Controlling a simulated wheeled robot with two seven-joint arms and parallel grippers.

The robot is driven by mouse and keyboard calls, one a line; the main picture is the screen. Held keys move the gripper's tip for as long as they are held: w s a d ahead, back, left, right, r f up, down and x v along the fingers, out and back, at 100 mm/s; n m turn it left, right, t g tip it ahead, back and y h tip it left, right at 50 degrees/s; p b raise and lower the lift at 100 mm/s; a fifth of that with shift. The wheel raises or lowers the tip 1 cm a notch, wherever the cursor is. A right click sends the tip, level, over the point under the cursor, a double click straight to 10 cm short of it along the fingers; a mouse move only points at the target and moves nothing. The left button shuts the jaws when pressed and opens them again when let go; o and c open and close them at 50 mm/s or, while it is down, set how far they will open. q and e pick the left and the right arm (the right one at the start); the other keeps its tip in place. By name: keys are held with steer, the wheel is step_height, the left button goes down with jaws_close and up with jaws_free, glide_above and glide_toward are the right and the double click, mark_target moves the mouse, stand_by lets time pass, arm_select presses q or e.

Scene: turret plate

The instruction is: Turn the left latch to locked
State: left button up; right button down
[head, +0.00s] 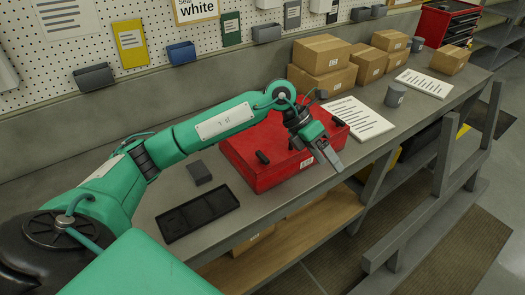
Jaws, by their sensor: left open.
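A red box (247,148) stands on the grey workbench, with a white label on its front side. A black latch (262,157) sits on its top toward the left and is not covered by my arm. A second black latch (338,121) shows at the right end of the top. The exact angle of either latch is hard to tell. My left gripper (333,160) is open and empty, over the front right part of the box, apart from the left latch. My left forearm crosses over the back of the box and hides part of it. My right gripper is not in view.
A black tray (198,213) and a small dark block (199,172) lie left of the box. A paper sheet (355,120), a grey cup (395,95) and cardboard boxes (322,54) are to the right and behind. A pegboard wall stands behind the bench.

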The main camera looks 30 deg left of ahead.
arm_select(q)
steer(key=w+a+r+y, duration=0.15)
steer(key=a+y, duration=0.35)
steer(key=a, duration=0.5)
step_height(320, 180, up, 2)
steer(key=n+y, duration=0.2)
steer(key=y, duration=0.2)
glide_above(262, 156)
steer(key=shift+g, duration=0.3)
step_height(262, 156, down, 12)
steer(key=p, duration=0.5)
steer(key=shift+w+f, duration=0.1)
steer(key=shift+f, duration=0.05)
steer(key=shift+f+p, duration=0.3)
steer(key=shift+f, duration=0.15)
steer(key=shift+c, duration=0.2)
steer(key=c, duration=0.9)
